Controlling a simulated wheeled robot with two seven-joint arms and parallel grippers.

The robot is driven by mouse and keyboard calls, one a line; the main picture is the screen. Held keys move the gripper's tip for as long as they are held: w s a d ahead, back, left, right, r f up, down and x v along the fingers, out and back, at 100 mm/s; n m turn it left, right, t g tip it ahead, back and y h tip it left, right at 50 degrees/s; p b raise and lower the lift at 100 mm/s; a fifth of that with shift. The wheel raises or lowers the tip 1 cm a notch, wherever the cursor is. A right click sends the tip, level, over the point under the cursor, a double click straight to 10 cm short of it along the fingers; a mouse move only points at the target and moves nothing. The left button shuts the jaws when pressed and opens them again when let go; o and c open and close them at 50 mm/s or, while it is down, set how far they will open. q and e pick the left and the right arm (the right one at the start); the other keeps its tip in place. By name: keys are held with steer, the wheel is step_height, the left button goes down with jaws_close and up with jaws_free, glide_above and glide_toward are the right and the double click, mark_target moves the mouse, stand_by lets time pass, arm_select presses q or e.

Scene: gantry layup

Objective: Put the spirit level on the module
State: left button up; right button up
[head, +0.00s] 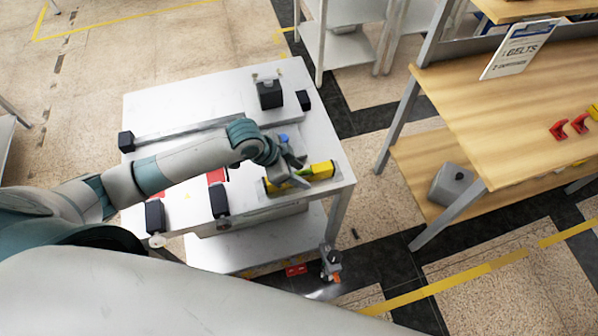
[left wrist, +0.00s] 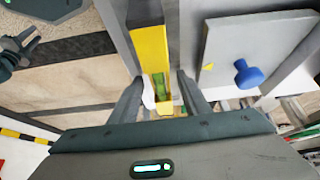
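The yellow spirit level (head: 321,171) lies near the right front corner of the white table, with my left gripper (head: 298,178) over its middle. In the left wrist view the level (left wrist: 149,48) runs away from me, and its green vial shows between the fingers. My left gripper (left wrist: 160,84) is open, one finger on each side of the level, with narrow gaps. A pale plate with a blue knob (left wrist: 246,74) is beside the level; I cannot tell whether it is the module.
The white table (head: 150,105) also carries a long metal rail (head: 190,130), black blocks (head: 270,94) and red parts partly hidden by my arm. A wooden workbench (head: 480,110) with red clamps (head: 568,128) stands to the right, across a gap of floor.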

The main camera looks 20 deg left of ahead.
arm_select(q)
steer(key=shift+r, duration=0.2)
steer(key=shift+s+a+r, duration=0.15)
steer(key=shift+a+r, duration=0.15)
steer(key=shift+r, duration=0.2)
steer(key=b+v, duration=0.2)
steer(key=v, duration=0.8)
steer(key=shift+r, duration=0.1)
steer(key=shift+s+r, duration=0.1)
steer(key=shift+r, duration=0.15)
